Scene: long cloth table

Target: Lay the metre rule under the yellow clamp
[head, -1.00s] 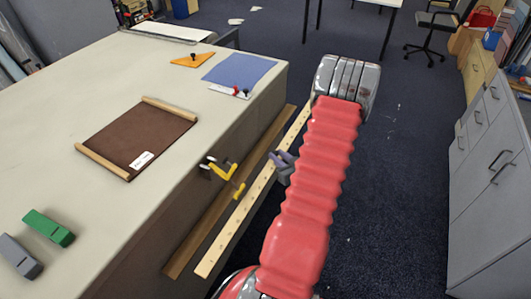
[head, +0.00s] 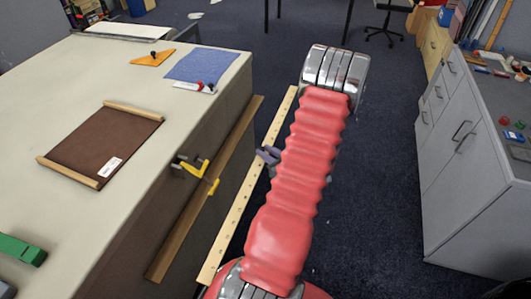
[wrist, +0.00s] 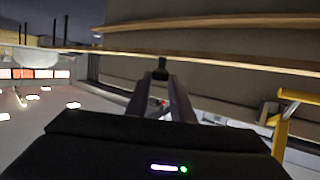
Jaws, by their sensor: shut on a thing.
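The metre rule (head: 238,209) is a long pale wooden strip with dark marks. It runs lengthwise beside the table, apart from its side. My gripper (head: 268,155) is shut on the rule near its middle; my red arm hides part of the gripper. In the wrist view the fingers (wrist: 160,80) meet at the rule (wrist: 225,65), which crosses as a thin edge-on strip. The yellow clamp (head: 193,168) sits on the table's edge, its lower part hanging down the side, left of the rule with a gap between. It also shows at the right of the wrist view (wrist: 281,125).
A brown wooden rail (head: 222,166) runs along the table's side, between table and rule. On the table (head: 100,85) are a brown mat (head: 103,145), a blue cloth (head: 203,65), an orange triangle (head: 152,58) and a green block (head: 20,249). Grey drawers (head: 467,170) stand right; floor between is clear.

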